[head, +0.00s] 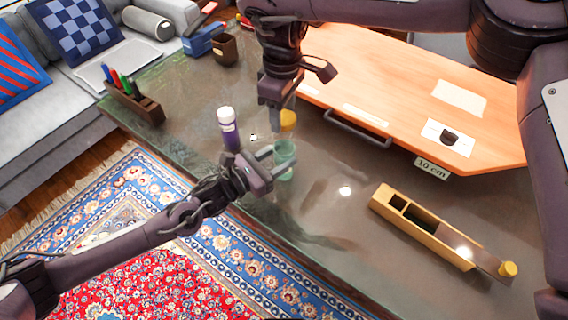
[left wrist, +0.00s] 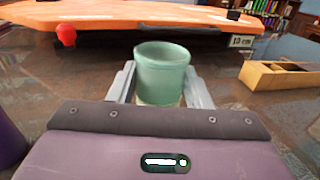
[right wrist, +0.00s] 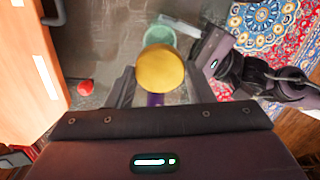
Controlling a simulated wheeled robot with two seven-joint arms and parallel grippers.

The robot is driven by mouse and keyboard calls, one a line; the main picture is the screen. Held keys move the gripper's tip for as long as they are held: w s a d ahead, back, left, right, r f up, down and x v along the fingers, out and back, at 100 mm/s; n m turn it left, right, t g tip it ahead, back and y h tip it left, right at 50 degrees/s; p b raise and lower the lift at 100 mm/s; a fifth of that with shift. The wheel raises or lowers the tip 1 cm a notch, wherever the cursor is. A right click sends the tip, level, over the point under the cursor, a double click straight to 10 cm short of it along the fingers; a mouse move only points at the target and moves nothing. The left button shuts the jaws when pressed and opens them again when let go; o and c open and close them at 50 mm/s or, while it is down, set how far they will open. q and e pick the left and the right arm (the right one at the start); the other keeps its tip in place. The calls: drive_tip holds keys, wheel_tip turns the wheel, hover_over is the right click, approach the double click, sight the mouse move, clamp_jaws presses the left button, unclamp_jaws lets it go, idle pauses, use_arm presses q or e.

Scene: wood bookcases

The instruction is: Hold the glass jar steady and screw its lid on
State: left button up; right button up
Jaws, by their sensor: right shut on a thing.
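The green glass jar (head: 284,168) stands on the dark glossy table, and its open rim shows in the left wrist view (left wrist: 162,72). My left gripper (head: 272,160) is low, with one finger on each side of the jar. Its fingers look open around the jar; whether they touch it is hard to tell. The yellow lid (head: 288,120) is held by my right gripper (head: 281,112), which reaches down from above. In the right wrist view the lid (right wrist: 160,70) sits at the fingertips and partly overlaps the jar (right wrist: 160,40). In the head view the lid is above the jar, apart from it.
A purple bottle with a white cap (head: 228,128) stands close left of the jar. An orange board (head: 420,90) with a drawer handle lies behind. A wooden box (head: 425,230) is at right. A red knob (right wrist: 86,87) is near the board. A pen holder (head: 135,103) is far left.

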use_arm(q)
drive_tip(key=c, duration=0.7)
use_arm(e)
drive_tip(key=shift+f, duration=2.5)
drive_tip(key=shift+f, duration=0.15)
drive_tip(key=shift+f, duration=0.75)
use_arm(q)
clamp_jaws()
use_arm(e)
drive_tip(key=shift+f, duration=0.55)
